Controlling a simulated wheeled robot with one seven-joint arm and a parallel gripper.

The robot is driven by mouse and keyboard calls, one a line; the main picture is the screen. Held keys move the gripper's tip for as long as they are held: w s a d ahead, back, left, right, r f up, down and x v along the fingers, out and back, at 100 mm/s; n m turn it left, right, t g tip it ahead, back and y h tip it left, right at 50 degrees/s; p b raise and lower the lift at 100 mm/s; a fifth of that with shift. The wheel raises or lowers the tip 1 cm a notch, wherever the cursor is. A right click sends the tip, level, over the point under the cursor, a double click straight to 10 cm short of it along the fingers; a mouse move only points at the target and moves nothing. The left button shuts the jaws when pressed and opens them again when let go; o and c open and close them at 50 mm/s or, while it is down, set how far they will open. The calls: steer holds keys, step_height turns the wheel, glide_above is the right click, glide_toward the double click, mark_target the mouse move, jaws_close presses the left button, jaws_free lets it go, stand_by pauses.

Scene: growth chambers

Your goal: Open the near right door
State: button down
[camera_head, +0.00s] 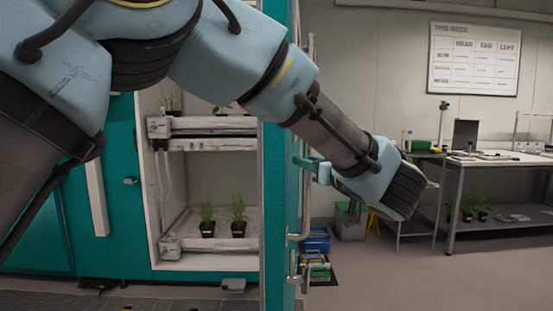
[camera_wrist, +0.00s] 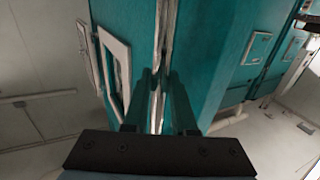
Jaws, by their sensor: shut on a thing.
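The teal chamber door (camera_head: 279,190) stands swung open, seen nearly edge-on in the head view, to the right of the chamber's opening. Its long pale upright handle (camera_head: 293,236) is on the door's right-hand side. My gripper (camera_head: 305,162) reaches back leftward to this handle and is shut on it. In the wrist view, the dark teal fingers of my gripper (camera_wrist: 159,98) lie either side of a pale upright bar (camera_wrist: 161,40). The exact contact is hard to see. The open chamber shows a shelf (camera_head: 210,125) and potted grass plants (camera_head: 207,228) inside.
A workbench (camera_head: 470,162) stands at the right wall below a whiteboard (camera_head: 474,60). A blue crate (camera_head: 316,240) and a grey bin (camera_head: 349,223) are on the floor beyond the door. Floor right of the door is mostly clear.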

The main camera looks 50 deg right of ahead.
steer(key=s+d+y, duration=0.1)
steer(key=s+d, duration=0.2)
steer(key=s, duration=0.1)
steer(key=shift+s+d+r+n+t, duration=0.15)
steer(key=shift+s+d+n+t, duration=0.15)
steer(key=shift+s+d+n, duration=0.1)
steer(key=c, duration=0.7)
jaws_free()
steer(key=shift+c, duration=0.2)
steer(key=b+v, duration=0.1)
steer(key=v, duration=0.9)
steer(key=shift+s+a+b, duration=0.15)
steer(key=shift+s+b, duration=0.2)
steer(key=shift+b, duration=0.05)
